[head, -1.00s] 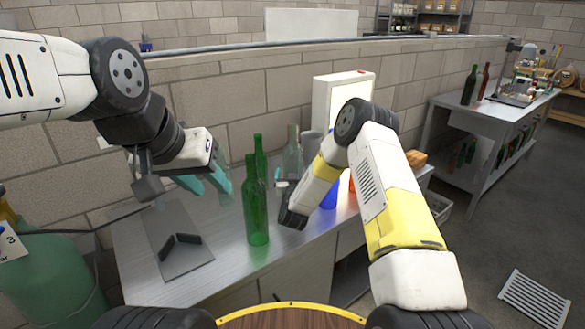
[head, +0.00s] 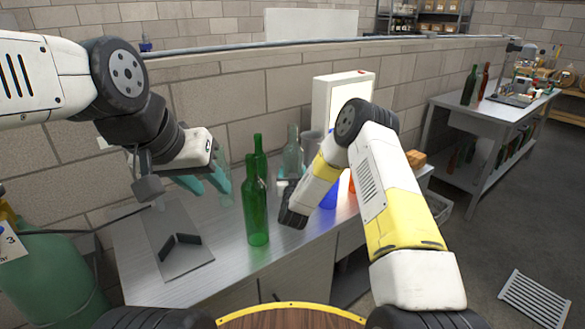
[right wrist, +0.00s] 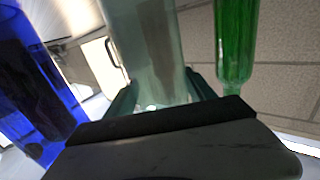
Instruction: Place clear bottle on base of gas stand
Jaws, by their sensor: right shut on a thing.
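A clear, faintly green bottle (head: 292,158) stands upright behind the green bottles in the head view. My right gripper (right wrist: 160,100) is shut on this clear bottle (right wrist: 150,45), which fills the middle of the right wrist view. In the head view my right forearm and wrist hide most of that gripper. The gas stand's grey base plate (head: 170,222) lies at the left of the bench, with a black V-shaped stop (head: 180,246) on it. My left gripper (head: 205,182) is above and behind the plate, its teal fingers apart. A faint transparent shape behind them is unclear.
Two green bottles stand between the base plate and the clear bottle; the front one (head: 256,215) is nearest. A blue bottle (right wrist: 38,85) is on the other side of the clear bottle. A bright light box (head: 335,100) stands behind. Some bare bench (head: 205,285) shows in front.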

